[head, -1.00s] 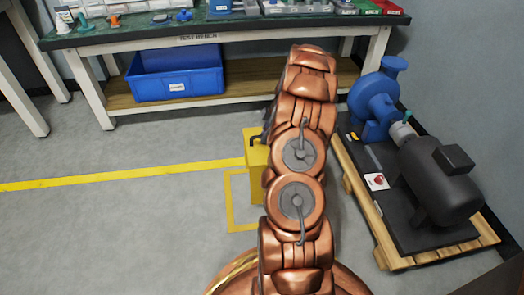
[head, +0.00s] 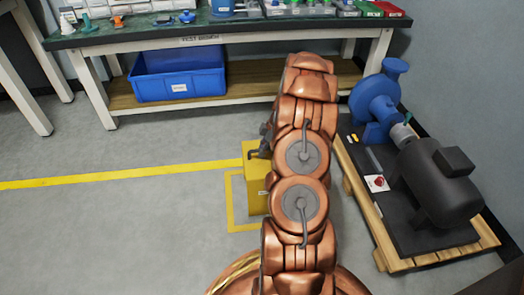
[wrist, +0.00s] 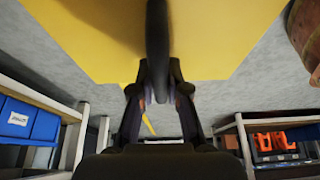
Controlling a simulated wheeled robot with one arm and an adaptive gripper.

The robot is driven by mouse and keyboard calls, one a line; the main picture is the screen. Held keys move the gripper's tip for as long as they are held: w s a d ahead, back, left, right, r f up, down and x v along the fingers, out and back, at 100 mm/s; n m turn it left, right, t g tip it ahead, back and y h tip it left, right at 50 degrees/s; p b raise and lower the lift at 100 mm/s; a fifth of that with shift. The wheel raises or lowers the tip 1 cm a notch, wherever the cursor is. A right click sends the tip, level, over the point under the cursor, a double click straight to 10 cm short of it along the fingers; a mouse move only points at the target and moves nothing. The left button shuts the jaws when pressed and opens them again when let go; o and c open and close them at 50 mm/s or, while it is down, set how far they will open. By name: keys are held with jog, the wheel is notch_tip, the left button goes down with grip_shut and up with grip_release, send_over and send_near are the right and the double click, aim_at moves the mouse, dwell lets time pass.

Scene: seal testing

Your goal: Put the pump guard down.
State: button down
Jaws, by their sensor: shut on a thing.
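The pump guard (head: 255,188) is a yellow box with a dark handle on top, left of my arm in the head view. My gripper (head: 261,150) is at that handle, partly hidden by my arm. In the wrist view, my gripper (wrist: 159,88) is shut on the dark handle (wrist: 157,40), and the yellow guard (wrist: 90,40) fills the upper middle. The guard looks upright over a yellow floor outline (head: 230,205), whose right part is hidden. I cannot tell whether its base touches the floor.
A wooden pallet (head: 375,225) with a blue pump (head: 376,105) and dark motor (head: 440,185) stands to the right. The test bench (head: 215,42), with a blue bin (head: 178,75) on its lower shelf, is behind. The grey floor to the left is clear, crossed by a yellow line (head: 110,178).

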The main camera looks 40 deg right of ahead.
jog(key=c, duration=1.2)
grip_release()
jog(key=shift+f, duration=0.1)
jog(key=shift+o, duration=0.2)
jog(key=p+v, duration=0.5)
jog(key=v, duration=0.7)
jog(key=s+a+r+m+g, duration=0.1)
jog(key=a+r, duration=0.3)
jog(key=a, duration=0.5)
jog(key=s+a+r+m+g, duration=0.1)
jog(key=a+r, duration=0.3)
jog(key=a, duration=0.6)
jog(key=a+r+m+g, duration=0.1)
jog(key=a+r, duration=0.4)
jog(key=a, duration=0.4)
jog(key=s+a+r+m+g+h, duration=0.1)
jog(key=s+a+r+m+g, duration=0.15)
jog(key=s+a, duration=0.8)
jog(key=s+a+m+h, duration=0.2)
jog(key=s+m, duration=0.3)
jog(key=s, duration=0.9)
jog(key=shift+s+a+r+h, duration=0.3)
jog(key=shift+s, duration=0.05)
